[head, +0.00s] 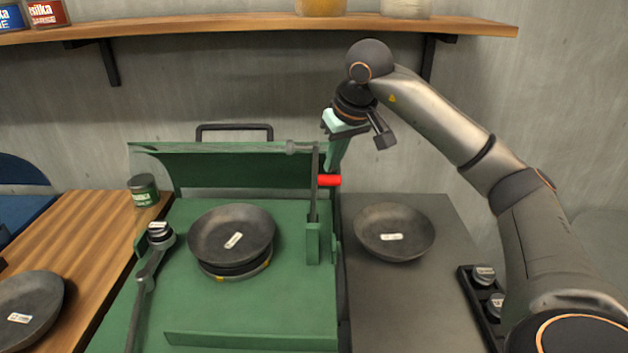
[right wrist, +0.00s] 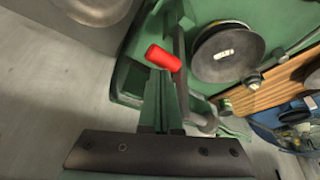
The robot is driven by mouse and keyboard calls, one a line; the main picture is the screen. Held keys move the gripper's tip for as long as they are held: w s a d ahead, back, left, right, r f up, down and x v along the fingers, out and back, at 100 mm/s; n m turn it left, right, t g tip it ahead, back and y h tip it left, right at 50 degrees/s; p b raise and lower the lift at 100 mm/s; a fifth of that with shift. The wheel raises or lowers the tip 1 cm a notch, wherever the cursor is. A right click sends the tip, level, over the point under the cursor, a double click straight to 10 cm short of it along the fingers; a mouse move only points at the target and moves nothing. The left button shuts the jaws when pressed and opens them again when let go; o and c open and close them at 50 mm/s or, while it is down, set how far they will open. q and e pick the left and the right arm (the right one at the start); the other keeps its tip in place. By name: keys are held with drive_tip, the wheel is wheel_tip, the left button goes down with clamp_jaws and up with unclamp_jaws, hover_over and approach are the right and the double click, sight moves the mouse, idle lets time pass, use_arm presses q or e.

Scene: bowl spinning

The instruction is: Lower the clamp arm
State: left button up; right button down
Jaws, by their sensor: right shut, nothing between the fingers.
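The clamp arm (head: 314,185) on the green machine (head: 250,330) stands upright at the machine's right side, with a grey end piece at its top. A red handle (head: 329,180) sticks out from it to the right; it also shows in the right wrist view (right wrist: 163,58). My right gripper (head: 332,164) is shut and empty, its fingers pointing down with the tips just above or at the red handle. In the right wrist view the fingertips (right wrist: 160,75) overlap the handle's lower edge; I cannot tell whether they touch. My left gripper is not in view.
A dark bowl (head: 231,234) sits on the machine's round support. Another bowl (head: 394,231) lies on the grey surface at right, and a third (head: 27,308) on the wooden table at left. A grey lever (head: 147,280) stands left of the support. A shelf (head: 250,27) spans the wall above.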

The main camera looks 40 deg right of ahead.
sight(316, 151)
drive_tip(key=shift+w+a+r+p, duration=0.2)
drive_tip(key=shift+w+a+p, duration=0.5)
drive_tip(key=shift+p, duration=0.3)
drive_tip(key=shift+w+a+p, duration=0.5)
drive_tip(key=shift+a+p, duration=0.15)
drive_tip(key=shift+a, duration=0.05)
drive_tip(key=w+a+f+p, duration=0.1)
drive_tip(key=w+a+f, duration=0.4)
drive_tip(key=w+a, duration=0.3)
drive_tip(key=shift+a+f+p, duration=0.35)
drive_tip(key=shift+a+p, duration=0.05)
drive_tip(key=shift+a, duration=0.45)
idle(0.6)
drive_tip(key=shift+w, duration=0.1)
